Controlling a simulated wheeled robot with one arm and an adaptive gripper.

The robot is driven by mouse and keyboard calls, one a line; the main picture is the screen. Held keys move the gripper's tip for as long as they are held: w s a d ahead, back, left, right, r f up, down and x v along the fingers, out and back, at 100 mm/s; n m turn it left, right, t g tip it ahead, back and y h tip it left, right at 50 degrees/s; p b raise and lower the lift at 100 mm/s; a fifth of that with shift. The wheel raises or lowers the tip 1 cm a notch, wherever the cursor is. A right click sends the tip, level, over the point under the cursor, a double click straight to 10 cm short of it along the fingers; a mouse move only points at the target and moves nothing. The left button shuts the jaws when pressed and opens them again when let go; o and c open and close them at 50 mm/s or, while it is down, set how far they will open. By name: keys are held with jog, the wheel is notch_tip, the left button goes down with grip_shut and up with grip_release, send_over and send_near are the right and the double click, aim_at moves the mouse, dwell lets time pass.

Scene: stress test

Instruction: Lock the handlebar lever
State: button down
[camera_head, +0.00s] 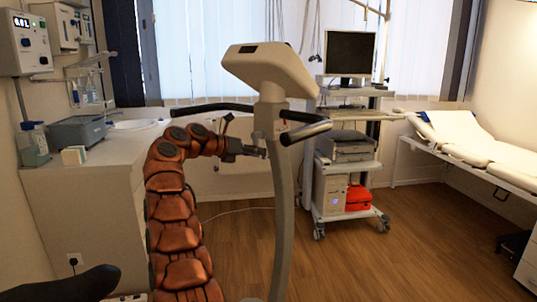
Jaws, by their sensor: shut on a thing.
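The exercise bike's pale post (280,200) stands in the middle of the view, with a tilted console (268,68) on top. Its handlebar (305,131) sticks out to the right below the console, and a dark grip (208,107) reaches left. My orange segmented arm rises at the left and bends right. My gripper (262,152) is at the left side of the post, just below the handlebar clamp, shut on the small handlebar lever (259,136). The lever is small and partly hidden, so its exact angle is hard to tell.
A counter (90,170) with a sink and boxes stands at the left. A wheeled cart (345,180) with monitor and printer stands behind the bike. An examination bed (470,150) is at the right. A dark saddle (70,283) is at the lower left. The wooden floor at right is clear.

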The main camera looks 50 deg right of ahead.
jog(key=shift+w+a+r+t, duration=0.1)
jog(key=shift+w+r+t, duration=0.15)
jog(key=shift+w+t, duration=0.1)
jog(key=c, duration=0.9)
grip_release()
jog(key=shift+f, duration=0.1)
jog(key=shift+s+f, duration=0.1)
jog(key=v, duration=0.7)
jog(key=shift+a, duration=0.15)
